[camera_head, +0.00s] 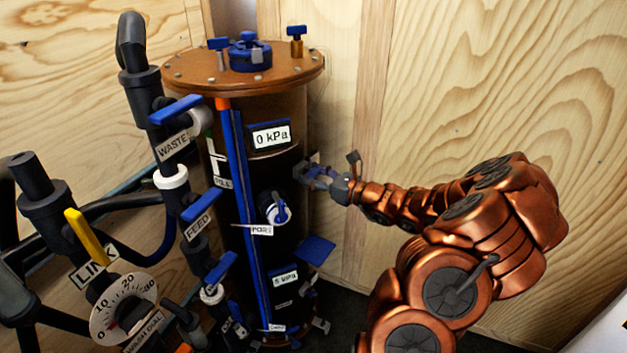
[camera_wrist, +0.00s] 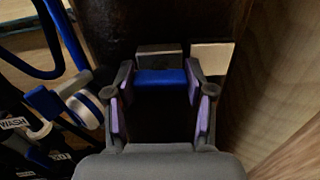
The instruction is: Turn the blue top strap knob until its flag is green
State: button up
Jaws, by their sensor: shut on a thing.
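The blue top strap knob (camera_wrist: 160,77) sits between the finger pads of my gripper (camera_wrist: 162,88) in the wrist view, in front of a grey block (camera_wrist: 158,55). The purple pads close on it from left and right. In the head view my gripper (camera_head: 316,176) reaches the right side of the dark, copper-lidded vessel (camera_head: 288,165), and its fingers mostly hide the knob. A pale plate (camera_wrist: 211,58) shows right of the knob in the wrist view; I cannot tell whether it is the label or the flag. No green flag can be made out.
Left of the vessel are pipes with blue-handled valves (camera_head: 178,108), a yellow lever (camera_head: 76,232) and a round dial (camera_head: 122,308). A port with a blue handle (camera_head: 275,208) and a blue plate (camera_head: 316,248) are near my gripper. A wooden wall (camera_head: 470,90) stands behind.

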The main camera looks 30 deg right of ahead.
jog(key=shift+n+b, duration=0.35)
jog(key=shift+n, duration=0.25)
jog(key=o, duration=1.2)
jog(key=shift+c, duration=0.2)
jog(key=v, duration=1.2)
